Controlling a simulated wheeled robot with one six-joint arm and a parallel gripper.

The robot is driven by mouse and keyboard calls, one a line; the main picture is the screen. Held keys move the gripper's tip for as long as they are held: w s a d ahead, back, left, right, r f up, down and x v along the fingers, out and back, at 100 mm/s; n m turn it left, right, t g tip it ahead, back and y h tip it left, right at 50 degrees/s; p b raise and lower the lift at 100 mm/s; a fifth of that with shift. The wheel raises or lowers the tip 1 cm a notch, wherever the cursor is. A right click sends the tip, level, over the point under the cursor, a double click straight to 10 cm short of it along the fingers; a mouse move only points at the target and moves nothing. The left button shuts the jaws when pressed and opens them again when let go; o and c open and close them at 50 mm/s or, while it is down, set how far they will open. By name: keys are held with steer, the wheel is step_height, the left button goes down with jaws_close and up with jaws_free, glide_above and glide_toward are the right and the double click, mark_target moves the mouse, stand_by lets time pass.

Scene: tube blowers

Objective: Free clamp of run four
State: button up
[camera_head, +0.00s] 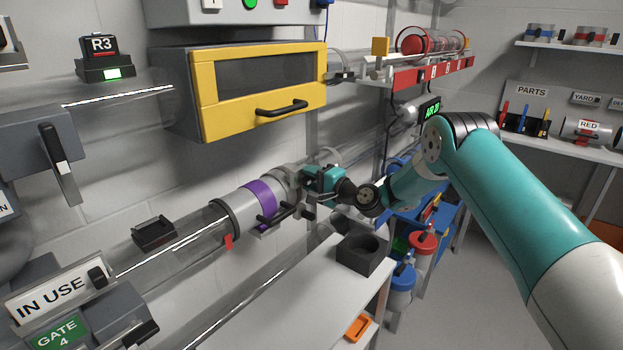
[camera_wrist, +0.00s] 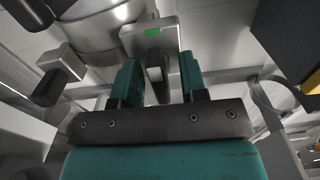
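The run with the GATE 4 sign (camera_head: 55,332) is a clear tube with a purple-banded section (camera_head: 258,200). A grey clamp collar (camera_head: 284,178) sits at the right end of that section. My gripper (camera_head: 308,184) is at this collar, coming from the right. In the wrist view, my gripper's two teal fingers (camera_wrist: 160,72) stand apart on either side of a grey clamp block or lever (camera_wrist: 150,42) with a green mark. Gaps seem to show between the fingers and the lever. The lever's far end is hidden.
An IN USE sign (camera_head: 60,292) stands at lower left. A yellow-framed cabinet (camera_head: 258,92) hangs above the tube. A white bench (camera_head: 300,290) lies below, with a black block-shaped holder (camera_head: 359,255) and an orange tray (camera_head: 358,327). The floor at right is clear.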

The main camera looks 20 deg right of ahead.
jaws_close()
steer(key=shift+f+n+b, duration=0.15)
steer(key=shift+n+b, duration=0.15)
steer(key=shift+b, duration=0.25)
steer(key=n+b, duration=0.2)
steer(key=b, duration=0.2)
steer(key=shift+f+n, duration=0.2)
steer(key=shift+n, duration=0.2)
steer(key=n+b, duration=0.6)
steer(key=b, duration=0.3)
steer(key=shift+b, duration=0.35)
steer(key=n+b, duration=0.5)
steer(key=b, duration=0.2)
steer(key=shift+n+b, duration=0.3)
steer(key=shift+b, duration=0.1)
steer(key=n+b, duration=0.2)
steer(key=b, duration=0.1)
steer(key=shift+r+n+b, duration=0.25)
steer(key=shift+n+b, duration=0.05)
steer(key=shift+n, duration=0.1)
steer(key=shift+r, duration=0.1)
